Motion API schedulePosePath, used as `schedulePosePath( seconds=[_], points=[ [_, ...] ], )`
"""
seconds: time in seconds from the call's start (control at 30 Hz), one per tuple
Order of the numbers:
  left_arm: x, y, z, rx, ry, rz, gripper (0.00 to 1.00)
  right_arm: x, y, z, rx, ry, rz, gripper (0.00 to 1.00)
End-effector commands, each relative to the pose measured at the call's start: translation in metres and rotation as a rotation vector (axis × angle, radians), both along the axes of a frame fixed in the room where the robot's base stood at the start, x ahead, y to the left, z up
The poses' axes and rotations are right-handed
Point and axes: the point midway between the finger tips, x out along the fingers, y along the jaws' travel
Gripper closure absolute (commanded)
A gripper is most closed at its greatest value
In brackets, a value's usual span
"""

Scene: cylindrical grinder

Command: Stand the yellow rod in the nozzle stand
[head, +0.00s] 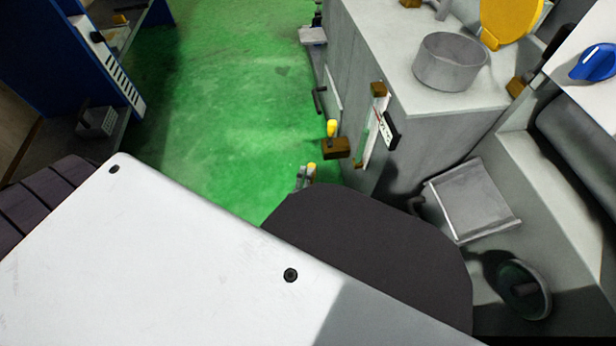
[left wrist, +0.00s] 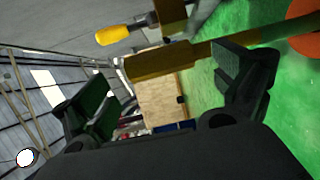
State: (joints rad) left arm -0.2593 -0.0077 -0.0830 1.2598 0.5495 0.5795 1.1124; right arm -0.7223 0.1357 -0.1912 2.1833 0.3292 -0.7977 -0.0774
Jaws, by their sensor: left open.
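In the head view a yellow piece (head: 332,128) stands upright at a brown block (head: 336,148) beside the machine's side. A second yellow tip (head: 311,168) shows lower, next to grey parts. I cannot tell which is the yellow rod, nor identify the nozzle stand surely. In the left wrist view a yellow piece (left wrist: 114,36) on a grey shaft lies beyond the fingers, by a brown block (left wrist: 172,16). A brown bar (left wrist: 165,63) crosses between the fingertips' directions. My left gripper (left wrist: 170,87) is open, with nothing visibly held. My right gripper is not in view.
The grey machine (head: 440,135) with a round metal pot (head: 450,62) fills the right. A grey tray (head: 472,200) and a handwheel (head: 523,290) sit lower right. Green floor (head: 225,110) is open at centre. A blue cabinet (head: 60,50) stands at left.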

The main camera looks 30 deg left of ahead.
Motion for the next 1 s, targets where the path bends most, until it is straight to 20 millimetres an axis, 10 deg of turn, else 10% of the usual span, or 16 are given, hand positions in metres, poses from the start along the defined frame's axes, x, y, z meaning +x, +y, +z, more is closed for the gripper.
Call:
schedulePosePath(
  seconds=[1.0],
  points=[
    [-0.058,-0.013,0.004,0.000,0.000,0.000,0.04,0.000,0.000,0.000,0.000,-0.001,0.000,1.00]
  ],
)
